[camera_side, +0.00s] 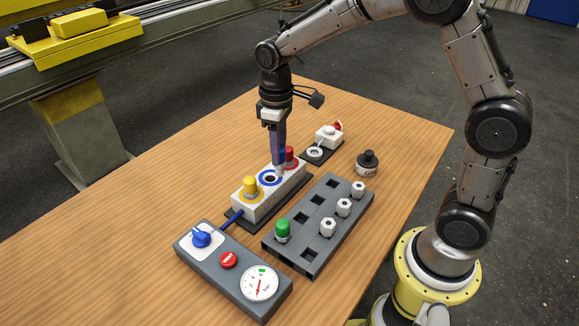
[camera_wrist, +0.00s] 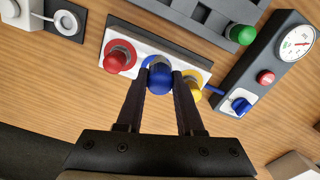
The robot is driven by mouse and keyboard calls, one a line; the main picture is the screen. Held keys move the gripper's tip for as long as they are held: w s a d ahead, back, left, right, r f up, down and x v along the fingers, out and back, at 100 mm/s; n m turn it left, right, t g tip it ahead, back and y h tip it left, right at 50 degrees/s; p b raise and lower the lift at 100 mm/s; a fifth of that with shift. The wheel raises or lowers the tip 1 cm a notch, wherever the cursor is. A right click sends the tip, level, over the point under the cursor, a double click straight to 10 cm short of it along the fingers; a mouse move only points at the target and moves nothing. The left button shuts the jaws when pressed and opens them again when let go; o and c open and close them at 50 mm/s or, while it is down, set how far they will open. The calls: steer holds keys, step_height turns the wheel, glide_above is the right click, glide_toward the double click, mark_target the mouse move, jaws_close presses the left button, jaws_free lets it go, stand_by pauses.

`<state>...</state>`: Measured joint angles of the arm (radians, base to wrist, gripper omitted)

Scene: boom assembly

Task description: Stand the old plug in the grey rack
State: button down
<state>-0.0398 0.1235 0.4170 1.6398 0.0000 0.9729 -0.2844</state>
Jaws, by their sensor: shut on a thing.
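My gripper (camera_side: 279,172) is over the middle of the white block (camera_side: 252,211). In the wrist view, my gripper (camera_wrist: 160,82) is shut on a blue-capped plug (camera_wrist: 159,76). In the side view the fingers hide that plug. The block's middle blue ring (camera_side: 269,178) shows a dark centre beside the fingertips. I cannot tell how far the plug is above the block. A yellow plug (camera_side: 250,186) and a red plug (camera_side: 289,157) stand in the block on either side. The grey rack (camera_side: 348,229) lies to the right, with several empty square holes.
The rack holds a green plug (camera_side: 282,231) and three white hex-topped pieces (camera_side: 343,207). A grey panel (camera_side: 235,270) with a blue knob, red button and gauge lies at front left.

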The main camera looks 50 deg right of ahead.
glide_above(319, 184)
steer(key=s+a, duration=0.3)
steer(key=a, duration=0.2)
steer(key=shift+m, duration=0.3)
steer(key=shift+w+d+f, duration=0.1)
steer(key=shift+f, duration=1)
steer(key=shift+w+d+f, duration=0.1)
steer(key=shift+f, duration=0.95)
steer(key=shift+f, duration=0.8)
steer(key=shift+f, duration=0.35)
steer(key=shift+f, duration=0.35)
steer(key=shift+f, duration=0.3)
